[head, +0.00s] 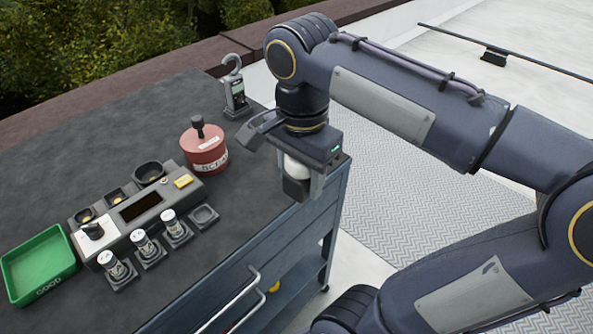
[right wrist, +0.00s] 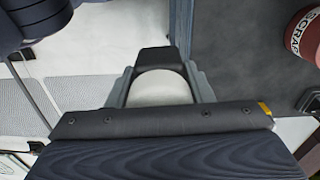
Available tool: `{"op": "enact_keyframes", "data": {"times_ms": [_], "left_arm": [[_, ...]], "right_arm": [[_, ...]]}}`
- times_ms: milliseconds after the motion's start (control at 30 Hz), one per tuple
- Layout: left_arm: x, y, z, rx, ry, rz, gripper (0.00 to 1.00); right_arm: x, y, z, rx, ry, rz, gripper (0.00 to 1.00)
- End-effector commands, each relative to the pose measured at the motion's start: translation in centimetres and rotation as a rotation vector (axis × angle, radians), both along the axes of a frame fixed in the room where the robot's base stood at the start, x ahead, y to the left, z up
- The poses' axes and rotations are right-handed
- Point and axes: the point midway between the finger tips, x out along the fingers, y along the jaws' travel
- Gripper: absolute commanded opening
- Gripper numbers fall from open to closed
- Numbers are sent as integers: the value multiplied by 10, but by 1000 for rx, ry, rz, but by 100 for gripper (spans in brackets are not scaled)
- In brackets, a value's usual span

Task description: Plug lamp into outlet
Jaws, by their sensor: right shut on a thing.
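My right gripper (head: 298,192) points down beside the right edge of the cart top. It is shut on a white rounded thing (head: 296,167), which also shows between the fingers in the right wrist view (right wrist: 160,88). A dark block shows at the fingertips, and I cannot tell whether it belongs to the held thing. The fingers hide much of it, so I cannot tell whether it is the lamp. I can make out no outlet. A grey device (head: 141,207) with a dark display, a yellow button and several round black sockets sits on the cart. My left gripper is not in view.
Several small white cylinders stand in holders (head: 150,256); one holder (head: 204,214) is empty. The cart's back left is clear.

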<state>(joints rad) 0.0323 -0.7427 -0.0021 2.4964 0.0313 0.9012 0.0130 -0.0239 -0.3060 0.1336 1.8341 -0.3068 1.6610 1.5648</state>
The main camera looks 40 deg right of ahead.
Motion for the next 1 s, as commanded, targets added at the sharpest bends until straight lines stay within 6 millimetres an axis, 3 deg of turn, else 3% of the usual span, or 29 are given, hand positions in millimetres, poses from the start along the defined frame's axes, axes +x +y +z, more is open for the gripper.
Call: {"op": "enact_keyframes", "data": {"times_ms": [233,367,633,800,1000], "left_arm": [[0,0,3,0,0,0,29],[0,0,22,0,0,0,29],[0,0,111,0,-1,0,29],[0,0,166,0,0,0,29],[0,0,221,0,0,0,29]], "right_arm": [[2,0,2,0,0,6,27],[18,1,10,-1,5,70,27],[98,14,21,3,13,482,27],[140,29,10,6,12,802,27],[169,52,-12,6,10,1155,27]]}}
